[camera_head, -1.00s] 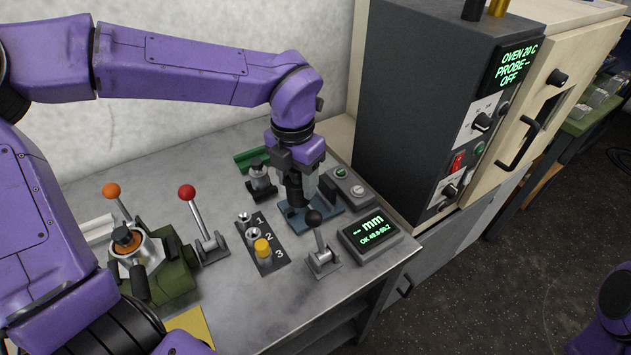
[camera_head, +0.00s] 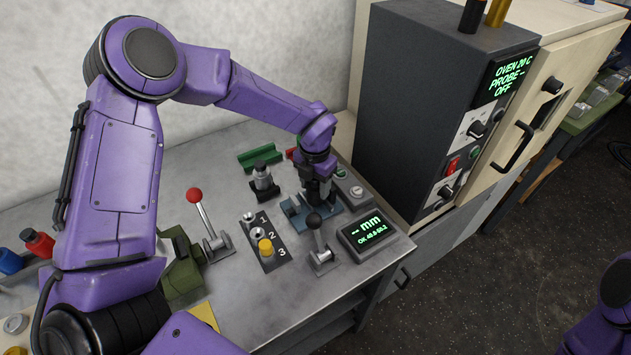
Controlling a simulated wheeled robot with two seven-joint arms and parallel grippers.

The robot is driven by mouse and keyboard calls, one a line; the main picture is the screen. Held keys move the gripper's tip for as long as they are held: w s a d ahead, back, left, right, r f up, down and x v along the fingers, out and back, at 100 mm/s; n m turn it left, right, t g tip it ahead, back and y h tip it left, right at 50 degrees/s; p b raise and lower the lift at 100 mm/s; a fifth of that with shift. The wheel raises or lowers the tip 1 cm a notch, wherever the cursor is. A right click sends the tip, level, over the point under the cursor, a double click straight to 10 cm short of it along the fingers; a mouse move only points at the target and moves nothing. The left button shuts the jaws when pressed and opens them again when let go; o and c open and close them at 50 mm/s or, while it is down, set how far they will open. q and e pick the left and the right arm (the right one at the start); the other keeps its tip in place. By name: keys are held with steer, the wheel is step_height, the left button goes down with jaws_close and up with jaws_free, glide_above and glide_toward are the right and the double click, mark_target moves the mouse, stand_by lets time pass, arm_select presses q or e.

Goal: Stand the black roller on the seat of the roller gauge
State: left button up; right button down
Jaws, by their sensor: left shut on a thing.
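My left gripper (camera_head: 318,197) points down over the blue base (camera_head: 296,210) of the roller gauge. It is shut on a dark thing between its fingers, which I take to be the black roller; the fingers hide most of it. I cannot tell whether its lower end touches the seat, which is also hidden behind the gripper. The gauge display (camera_head: 368,232) stands to the right and shows "-- mm". My right gripper is out of view; only a purple part of that arm shows at the bottom right.
A black-knobbed lever (camera_head: 318,243) stands close in front of the gauge. A numbered block (camera_head: 262,240) with a yellow-capped piece is to its left, with a red-knobbed lever (camera_head: 205,222) beyond. A green channel (camera_head: 260,158) lies behind. The dark oven (camera_head: 425,110) rises at the right.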

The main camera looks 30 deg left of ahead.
arm_select(q)
steer(key=shift+s+f, duration=0.1)
steer(key=shift+s, duration=0.1)
steer(key=o, duration=1.2)
steer(key=shift+o, duration=0.6)
steer(key=shift+w, duration=0.1)
steer(key=shift+r, duration=0.2)
step_height(320, 180, up, 11)
steer(key=b, duration=0.3)
steer(key=shift+r, duration=0.55)
